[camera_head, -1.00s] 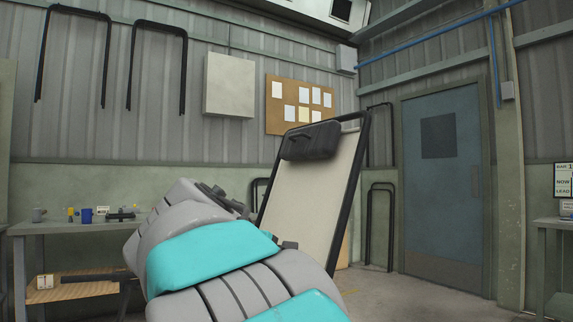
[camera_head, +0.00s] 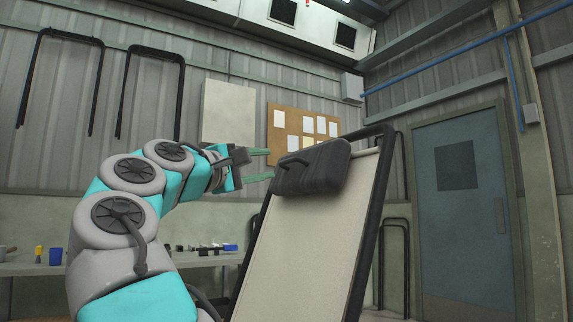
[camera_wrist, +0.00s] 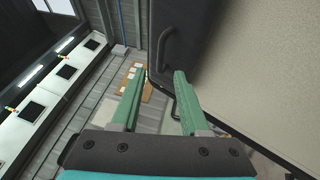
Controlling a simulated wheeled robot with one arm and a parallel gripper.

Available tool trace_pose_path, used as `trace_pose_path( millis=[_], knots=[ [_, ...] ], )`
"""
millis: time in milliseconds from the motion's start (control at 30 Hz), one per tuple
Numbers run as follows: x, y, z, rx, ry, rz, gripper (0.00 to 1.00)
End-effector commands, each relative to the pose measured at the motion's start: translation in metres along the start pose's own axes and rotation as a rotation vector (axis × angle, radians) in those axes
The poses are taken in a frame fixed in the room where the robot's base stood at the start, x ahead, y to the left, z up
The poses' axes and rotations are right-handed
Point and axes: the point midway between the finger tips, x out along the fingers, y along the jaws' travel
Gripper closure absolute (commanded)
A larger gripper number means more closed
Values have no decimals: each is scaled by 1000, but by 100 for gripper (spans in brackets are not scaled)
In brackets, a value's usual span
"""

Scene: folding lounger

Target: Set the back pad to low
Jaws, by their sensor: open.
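The lounger's back pad (camera_head: 312,245) is a cream panel in a dark frame, standing steeply upright in the head view. A dark head cushion (camera_head: 312,168) with a small bar handle (camera_head: 292,163) sits at its top. My gripper (camera_head: 268,164) is just left of the cushion, with its two green fingers apart and pointing right. In the wrist view, the cushion (camera_wrist: 208,45) and its handle (camera_wrist: 172,42) are beyond the open fingers (camera_wrist: 157,76), slightly right of the gap. Nothing is between the fingers. The lounger's seat and lower hinge are out of view.
A workbench (camera_head: 205,260) with small items stands behind my arm at the left. A corkboard (camera_head: 302,130) hangs on the back wall. A blue door (camera_head: 462,205) is at the right. Room shows between the lounger and the door.

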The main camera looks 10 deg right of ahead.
Motion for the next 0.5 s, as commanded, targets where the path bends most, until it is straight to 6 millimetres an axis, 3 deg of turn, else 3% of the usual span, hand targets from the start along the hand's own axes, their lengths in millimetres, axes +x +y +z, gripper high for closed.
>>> trace_pose_path(
  millis=[300,500],
  knots=[
    [47,-1,-2,1,2,-3,55],
    [67,-1,-1,0,1,-3,55]
  ],
)
